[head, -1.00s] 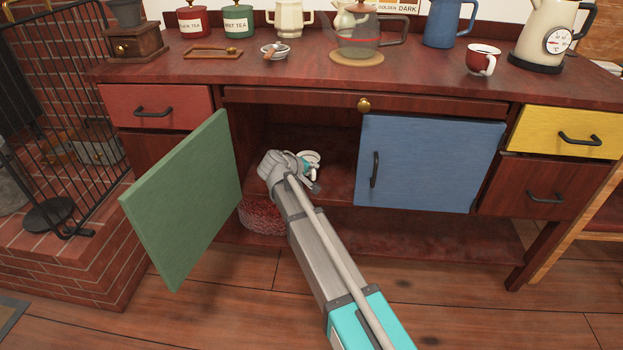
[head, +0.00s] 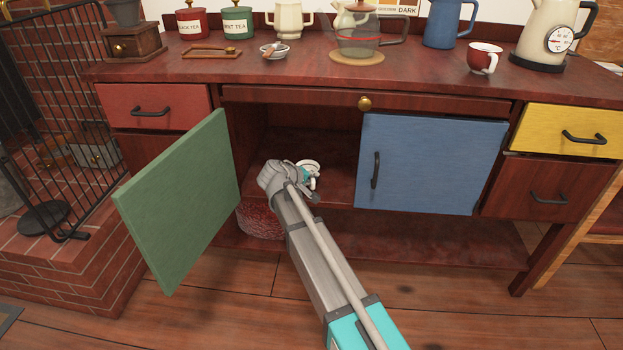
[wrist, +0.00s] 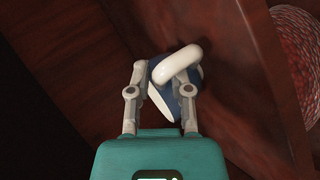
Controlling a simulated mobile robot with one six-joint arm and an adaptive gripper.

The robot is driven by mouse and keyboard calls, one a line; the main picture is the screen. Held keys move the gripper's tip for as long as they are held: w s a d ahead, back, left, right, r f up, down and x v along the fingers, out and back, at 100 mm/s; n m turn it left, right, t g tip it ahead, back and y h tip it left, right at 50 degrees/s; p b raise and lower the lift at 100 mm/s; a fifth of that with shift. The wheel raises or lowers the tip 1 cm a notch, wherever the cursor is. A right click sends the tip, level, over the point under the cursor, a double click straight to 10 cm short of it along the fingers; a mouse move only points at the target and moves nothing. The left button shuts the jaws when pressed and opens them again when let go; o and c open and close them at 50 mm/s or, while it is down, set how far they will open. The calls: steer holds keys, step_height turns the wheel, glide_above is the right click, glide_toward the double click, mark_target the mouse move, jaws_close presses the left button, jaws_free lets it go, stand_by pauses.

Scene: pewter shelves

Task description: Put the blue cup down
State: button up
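The blue cup (wrist: 167,92) shows in the wrist view, tilted in the picture, with a white rim and a thick white handle towards the camera. My gripper (wrist: 160,92) has its two fingers on either side of the cup and appears shut on it. In the head view my gripper (head: 303,178) is inside the open cupboard (head: 335,185), just above its floor. There the cup is mostly hidden by my wrist; a white part (head: 312,167) shows beside the gripper. I cannot tell whether the cup touches the shelf.
The green door (head: 180,205) stands open on the left; the blue door (head: 430,165) is on the right. A reddish patterned round object (head: 260,220) sits on the lower shelf. A red cup (head: 482,60), a glass teapot (head: 360,42) and other wares stand on the counter.

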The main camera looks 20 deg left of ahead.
steer(key=shift+o, duration=0.7)
steer(key=shift+r, duration=0.2)
steer(key=shift+s+r+p, duration=0.15)
steer(key=shift+p, duration=0.2)
steer(key=p+v, duration=0.6)
steer(key=v, duration=0.5)
steer(key=shift+s+r, duration=0.15)
steer(key=shift+s, duration=0.1)
steer(key=shift+a, duration=0.1)
